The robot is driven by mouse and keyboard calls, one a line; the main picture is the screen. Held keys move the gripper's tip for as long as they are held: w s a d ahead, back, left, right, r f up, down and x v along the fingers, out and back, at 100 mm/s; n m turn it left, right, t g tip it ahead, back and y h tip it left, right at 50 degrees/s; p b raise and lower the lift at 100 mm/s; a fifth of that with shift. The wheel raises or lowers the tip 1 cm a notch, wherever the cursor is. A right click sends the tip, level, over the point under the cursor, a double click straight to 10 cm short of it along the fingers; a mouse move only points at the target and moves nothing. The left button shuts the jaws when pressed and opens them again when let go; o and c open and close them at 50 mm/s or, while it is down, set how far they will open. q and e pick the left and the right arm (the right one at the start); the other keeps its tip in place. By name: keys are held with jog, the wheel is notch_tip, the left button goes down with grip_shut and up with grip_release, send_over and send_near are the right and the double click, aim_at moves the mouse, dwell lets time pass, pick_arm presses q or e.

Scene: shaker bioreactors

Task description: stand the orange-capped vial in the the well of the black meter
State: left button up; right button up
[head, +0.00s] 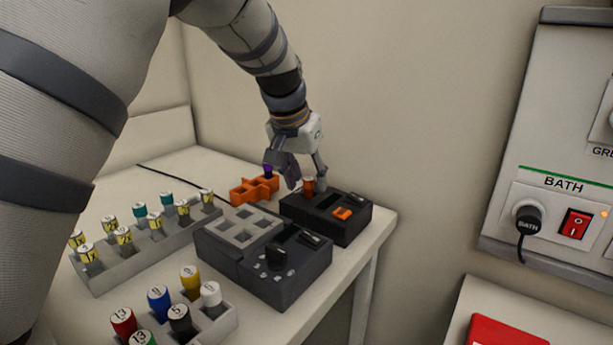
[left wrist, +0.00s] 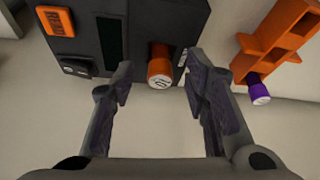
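The orange-capped vial (head: 308,186) stands upright at the left end of the black meter (head: 343,233), its lower part hidden; it appears to sit in the well. In the left wrist view the vial (left wrist: 159,66) shows its numbered cap against the black meter (left wrist: 150,18). My left gripper (head: 307,178) is at the vial, one finger on each side of it. In the left wrist view the left gripper (left wrist: 158,85) has its fingers well apart, with clear gaps between them and the vial. My right gripper is in neither view.
An orange rack (head: 252,190) with a purple-capped vial (head: 268,170) stands just left of the meter. A dark grey device (head: 290,290) with a dial is in front. Grey racks (head: 110,276) of capped vials fill the table's left. A bath panel (head: 560,185) is on the right wall.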

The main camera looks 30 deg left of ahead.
aim_at(307, 180)
pick_arm(q)
jog(key=shift+r, duration=0.1)
jog(key=shift+r, duration=3.4)
